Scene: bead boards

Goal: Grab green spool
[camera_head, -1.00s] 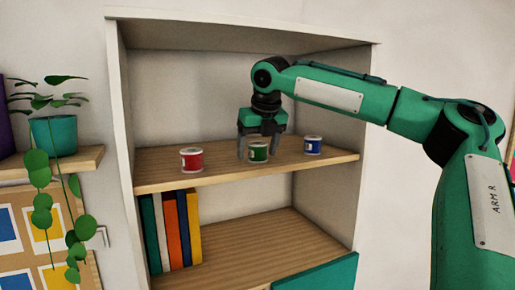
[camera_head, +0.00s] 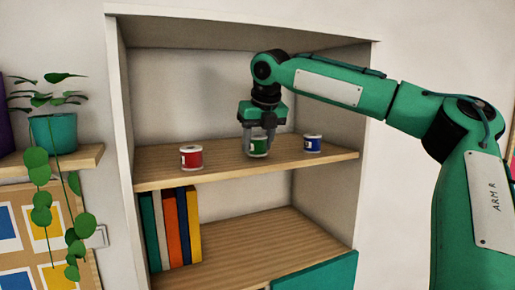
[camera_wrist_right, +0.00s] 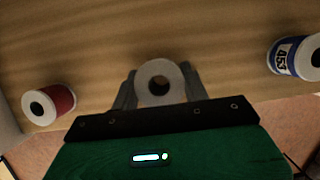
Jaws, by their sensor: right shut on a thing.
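The green spool (camera_head: 258,146) is on the upper wooden shelf, between a red spool (camera_head: 191,157) and a blue spool (camera_head: 313,144). My right gripper (camera_head: 259,146) comes down from above and is shut on the green spool, one finger on each side. In the right wrist view the held spool's pale round end with its dark hole (camera_wrist_right: 160,82) shows between the fingers; its green side is hidden there. I cannot tell if the spool still touches the shelf. My left gripper is not in view.
The red spool (camera_wrist_right: 48,103) and blue spool (camera_wrist_right: 294,57) stand apart on either side in the right wrist view. Several books (camera_head: 170,230) stand on the lower shelf. A potted plant (camera_head: 55,133) is at the left, outside the bookcase. The cabinet's side walls flank the shelf.

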